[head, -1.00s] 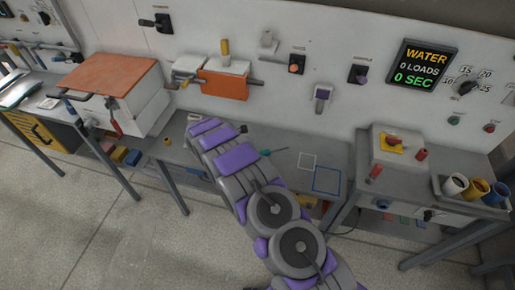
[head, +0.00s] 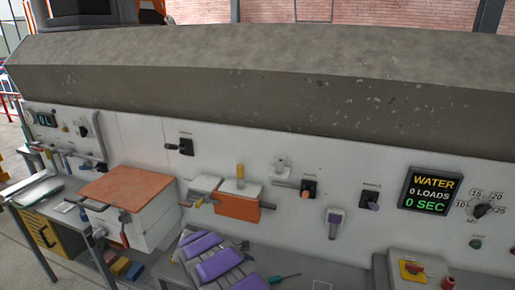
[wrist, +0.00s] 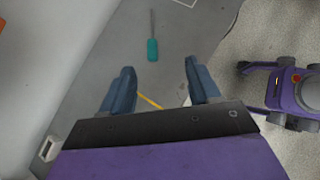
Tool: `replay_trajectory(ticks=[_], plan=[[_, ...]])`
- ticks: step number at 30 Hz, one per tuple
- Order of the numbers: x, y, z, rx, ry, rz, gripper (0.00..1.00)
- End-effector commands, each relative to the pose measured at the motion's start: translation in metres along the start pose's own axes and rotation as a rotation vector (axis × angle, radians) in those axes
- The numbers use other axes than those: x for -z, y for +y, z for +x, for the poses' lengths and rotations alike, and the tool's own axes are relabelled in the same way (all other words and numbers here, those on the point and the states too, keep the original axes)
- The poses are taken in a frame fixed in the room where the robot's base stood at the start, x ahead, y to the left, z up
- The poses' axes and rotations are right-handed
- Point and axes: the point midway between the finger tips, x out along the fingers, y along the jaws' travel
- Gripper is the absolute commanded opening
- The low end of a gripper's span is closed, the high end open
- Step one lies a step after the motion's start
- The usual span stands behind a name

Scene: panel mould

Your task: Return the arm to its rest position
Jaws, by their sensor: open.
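My arm (head: 220,262), with purple and grey links, reaches into the bottom of the head view. Its lower part is cut off by the frame edge, and I cannot make out the fingers there. In the wrist view my gripper (wrist: 159,68) has its two blue fingers wide apart with nothing between them. It is above the grey bench top (wrist: 105,60). A screwdriver with a teal handle (wrist: 152,49) lies on the bench ahead of the fingertips, and it also shows in the head view (head: 277,279) to the right of the arm.
A white wall panel (head: 330,170) with switches and a water display (head: 431,192) stands behind the bench. An orange-topped box (head: 128,191) is at left. An orange block (head: 238,207) is mounted on the panel. A red button box (head: 415,270) is at lower right.

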Motion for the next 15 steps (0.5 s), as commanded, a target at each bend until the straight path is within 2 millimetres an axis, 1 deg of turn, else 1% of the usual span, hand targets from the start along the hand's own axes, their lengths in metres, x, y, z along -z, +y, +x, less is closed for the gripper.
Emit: replay_trajectory(ticks=[1,6,8,9,11,12,14,15], plan=[[-0.02,-0.006,-0.005,0.017,0.009,0.049,0.61],[-0.076,-0.04,-0.016,0.095,0.046,0.221,0.61],[-0.093,-0.054,-0.019,0.124,0.058,0.279,0.61],[-0.105,-0.062,-0.023,0.141,0.066,0.323,0.61],[-0.12,-0.077,-0.028,0.17,0.079,0.382,0.61],[-0.131,-0.087,-0.031,0.189,0.086,0.422,0.61],[-0.145,-0.102,-0.036,0.216,0.099,0.482,0.61],[-0.153,-0.113,-0.04,0.235,0.108,0.523,0.61]])
